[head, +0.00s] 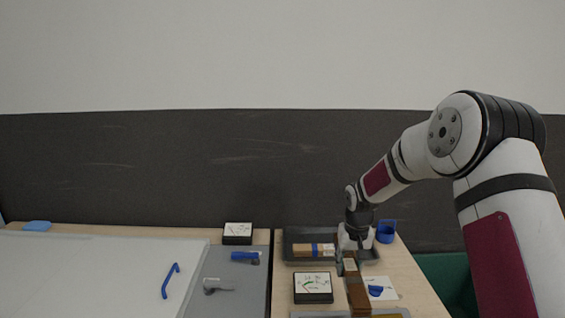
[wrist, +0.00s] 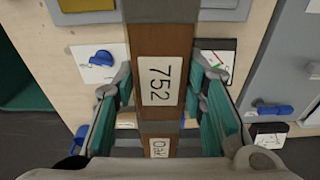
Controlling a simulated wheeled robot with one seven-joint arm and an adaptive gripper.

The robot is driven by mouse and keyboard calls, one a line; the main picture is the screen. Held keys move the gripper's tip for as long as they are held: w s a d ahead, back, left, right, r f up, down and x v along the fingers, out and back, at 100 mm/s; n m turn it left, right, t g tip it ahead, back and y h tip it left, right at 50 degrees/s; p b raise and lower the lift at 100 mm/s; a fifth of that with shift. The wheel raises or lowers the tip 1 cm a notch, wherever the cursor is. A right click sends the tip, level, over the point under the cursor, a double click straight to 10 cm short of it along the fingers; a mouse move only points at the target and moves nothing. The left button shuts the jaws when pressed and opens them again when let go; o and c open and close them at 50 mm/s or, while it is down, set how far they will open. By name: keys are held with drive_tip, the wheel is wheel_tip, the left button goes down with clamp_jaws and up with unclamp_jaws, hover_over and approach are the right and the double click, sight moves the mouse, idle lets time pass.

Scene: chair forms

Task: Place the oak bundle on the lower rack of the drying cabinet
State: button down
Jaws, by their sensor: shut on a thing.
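My gripper (head: 350,262) is shut on a long brown bundle (head: 357,296) above the wooden worktop. No lower rack can be made out.
A dark tray (head: 291,237) behind the gripper holds another wooden bundle (head: 303,250). A blue cup (head: 386,233) stands right of it. A dial box (head: 313,287) and a card with a blue knob (head: 376,291) flank the held bundle. A grey panel (head: 228,300) carries two levers.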

wheel_tip(320, 180, down, 4)
drive_tip(key=b, duration=0.4)
drive_tip(key=shift+w+a+f, duration=0.1)
drive_tip(key=shift+w, duration=0.05)
drive_tip(key=shift+s+f+b, duration=0.3)
drive_tip(key=shift+f+b, duration=0.1)
drive_tip(key=shift+b, duration=0.1)
